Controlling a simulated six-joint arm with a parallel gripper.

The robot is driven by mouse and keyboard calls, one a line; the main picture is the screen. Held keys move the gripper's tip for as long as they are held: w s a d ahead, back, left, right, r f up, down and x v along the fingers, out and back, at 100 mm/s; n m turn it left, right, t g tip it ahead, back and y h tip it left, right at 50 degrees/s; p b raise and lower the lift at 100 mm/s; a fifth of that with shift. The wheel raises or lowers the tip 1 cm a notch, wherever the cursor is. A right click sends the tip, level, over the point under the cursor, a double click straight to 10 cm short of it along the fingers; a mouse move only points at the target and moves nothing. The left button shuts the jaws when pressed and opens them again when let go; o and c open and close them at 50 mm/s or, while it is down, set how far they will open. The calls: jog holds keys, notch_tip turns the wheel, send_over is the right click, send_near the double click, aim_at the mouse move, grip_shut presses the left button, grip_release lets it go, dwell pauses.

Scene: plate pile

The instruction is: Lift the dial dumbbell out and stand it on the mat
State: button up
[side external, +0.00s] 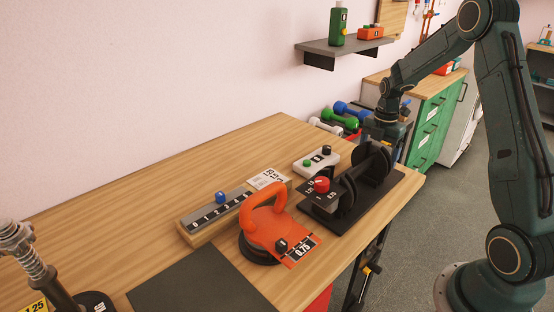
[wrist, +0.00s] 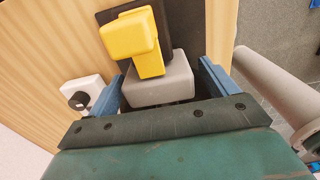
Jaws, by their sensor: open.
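Finger contact is unclear. The flat dark grey mat (side external: 205,285) is bare at the table's front left.
An orange handled weight (side external: 265,222) stands between base and mat. A numbered slider board (side external: 212,212) and a white knobbed box (side external: 312,162) sit behind; the box shows in the wrist view (wrist: 92,88). Small coloured dumbbells (side external: 338,119) sit beyond the table. The table's back left is clear.

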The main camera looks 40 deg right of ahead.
jog(key=c, duration=1.6)
jog(key=shift+w, duration=0.1)
jog(key=shift+c, duration=0.2)
jog(key=shift+r, duration=4.3)
dwell(0.9)
